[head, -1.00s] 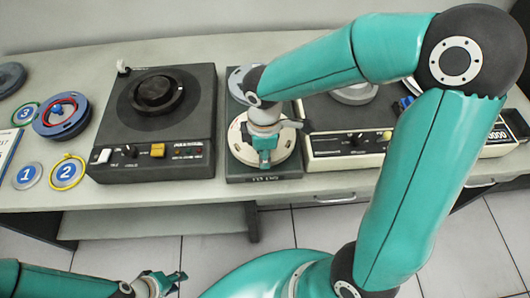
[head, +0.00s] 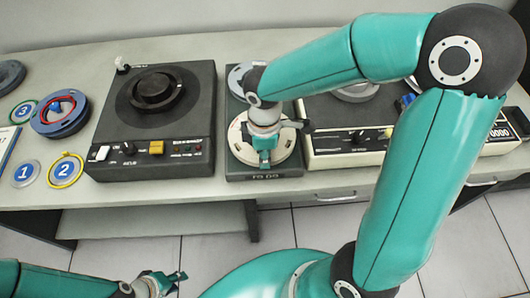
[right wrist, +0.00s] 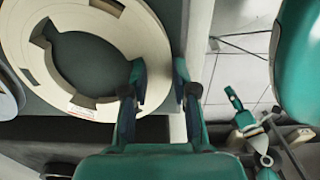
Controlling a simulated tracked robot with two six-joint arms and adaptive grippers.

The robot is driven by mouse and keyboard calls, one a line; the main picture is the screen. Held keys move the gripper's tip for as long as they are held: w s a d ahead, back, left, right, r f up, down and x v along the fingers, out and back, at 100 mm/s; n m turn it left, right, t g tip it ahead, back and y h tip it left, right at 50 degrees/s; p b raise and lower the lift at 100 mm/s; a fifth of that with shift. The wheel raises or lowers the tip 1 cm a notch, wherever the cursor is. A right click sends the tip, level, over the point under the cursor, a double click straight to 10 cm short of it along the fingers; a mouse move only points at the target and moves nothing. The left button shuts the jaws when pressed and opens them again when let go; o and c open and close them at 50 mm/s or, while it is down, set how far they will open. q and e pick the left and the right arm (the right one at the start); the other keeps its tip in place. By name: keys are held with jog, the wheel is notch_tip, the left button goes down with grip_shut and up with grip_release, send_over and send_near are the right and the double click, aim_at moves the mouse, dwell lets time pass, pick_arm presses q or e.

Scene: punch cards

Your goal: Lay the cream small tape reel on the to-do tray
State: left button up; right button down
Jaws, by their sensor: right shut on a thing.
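The cream small tape reel (head: 239,142) is over the front part of the dark to-do tray (head: 262,177), flat or nearly so; I cannot tell whether it rests on the tray or hangs just above it. My right gripper (head: 264,158) is shut on the reel's rim. In the right wrist view its fingers (right wrist: 160,88) straddle the rim of the reel (right wrist: 145,38), with dark tray surface showing through the reel's centre hole. My left gripper (head: 166,283) is open and empty, low in front of the table.
A grey reel (head: 236,75) lies at the back of the tray. A dark tape deck (head: 150,130) stands left of the tray and a cream machine (head: 345,140) right of it. Blue reel (head: 62,125) and numbered discs (head: 65,170) lie at the left.

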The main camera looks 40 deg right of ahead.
jog(key=c, duration=0.8)
grip_release()
jog(key=c, duration=0.4)
notch_tip(320, 180, up, 9)
jog(key=p, duration=0.7)
jog(key=shift+p, duration=0.3)
